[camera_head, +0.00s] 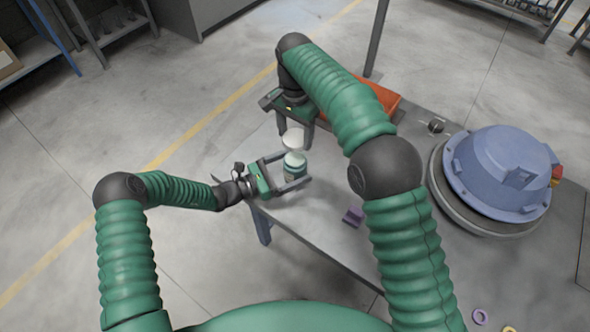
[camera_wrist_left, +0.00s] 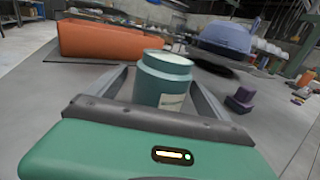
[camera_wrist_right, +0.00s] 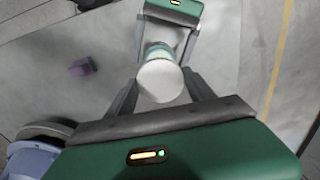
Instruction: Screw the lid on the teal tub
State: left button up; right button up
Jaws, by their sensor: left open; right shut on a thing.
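The teal tub (camera_head: 294,163) stands upright near the table's left edge. It has a pale top and a label, seen in the left wrist view (camera_wrist_left: 163,88). My left gripper (camera_head: 296,170) is open, with one finger on each side of the tub. My right gripper (camera_head: 295,136) is shut on the white round lid (camera_head: 292,140), and the lid also shows between its fingers in the right wrist view (camera_wrist_right: 161,81). The lid is above the tub and looks apart from it in the head view. In the right wrist view it partly hides the tub (camera_wrist_right: 157,50).
An orange object (camera_head: 385,97) lies at the back of the table (camera_head: 325,215). A large blue domed housing (camera_head: 497,172) stands on the right. A small purple block (camera_head: 353,216) lies right of the tub. Purple and yellow rings lie at the front right.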

pick_arm(q)
grip_shut()
pick_arm(e)
jog(key=shift+s+a+f, duration=0.1)
jog(key=shift+f, duration=1.1)
jog(key=shift+s+f, duration=0.1)
jog(key=shift+f, duration=1.1)
